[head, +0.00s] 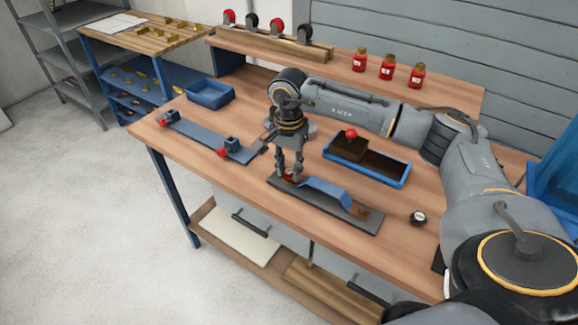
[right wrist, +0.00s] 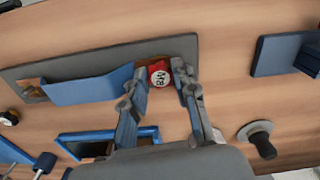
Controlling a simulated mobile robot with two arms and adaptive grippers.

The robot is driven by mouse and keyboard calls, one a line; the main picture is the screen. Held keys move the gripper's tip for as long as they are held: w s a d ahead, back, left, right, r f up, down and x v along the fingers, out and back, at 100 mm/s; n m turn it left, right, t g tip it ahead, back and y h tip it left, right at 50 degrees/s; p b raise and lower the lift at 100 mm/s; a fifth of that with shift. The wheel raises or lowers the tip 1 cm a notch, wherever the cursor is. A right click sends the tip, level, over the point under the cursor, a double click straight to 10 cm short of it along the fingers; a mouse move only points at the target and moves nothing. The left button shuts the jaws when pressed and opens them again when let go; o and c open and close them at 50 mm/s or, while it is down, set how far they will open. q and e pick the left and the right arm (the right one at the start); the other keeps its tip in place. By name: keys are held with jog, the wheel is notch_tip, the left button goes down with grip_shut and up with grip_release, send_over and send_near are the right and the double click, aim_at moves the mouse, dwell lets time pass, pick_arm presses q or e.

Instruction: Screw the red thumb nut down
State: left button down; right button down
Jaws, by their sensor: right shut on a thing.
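The red thumb nut (right wrist: 160,73) shows a white top marked M8 in the right wrist view. It sits at one end of a grey base plate (head: 365,218), by the end of a bent blue part (head: 327,188). My right gripper (head: 290,176) points down over that end in the head view. Its fingers (right wrist: 163,82) are shut on the nut from both sides in the right wrist view. In the head view the fingers hide most of the nut. The nut's thread and underside are hidden. My left gripper is not in view.
Behind the plate is a blue-rimmed tray (head: 385,176) with a red-knobbed block. A second fixture (head: 205,138) and an empty blue bin (head: 210,93) are to the left. Red bottles (head: 387,68) stand at the back. A small round black item (head: 418,218) lies right of the plate.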

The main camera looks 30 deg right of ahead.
jog(key=m, duration=0.5)
jog(key=shift+m+p, duration=0.3)
jog(key=shift+m, duration=0.1)
jog(key=m, duration=0.5)
jog(key=shift+m+p, duration=0.35)
jog(key=shift+m, duration=0.05)
jog(key=c, duration=1.1)
grip_release()
jog(key=shift+f, duration=0.1)
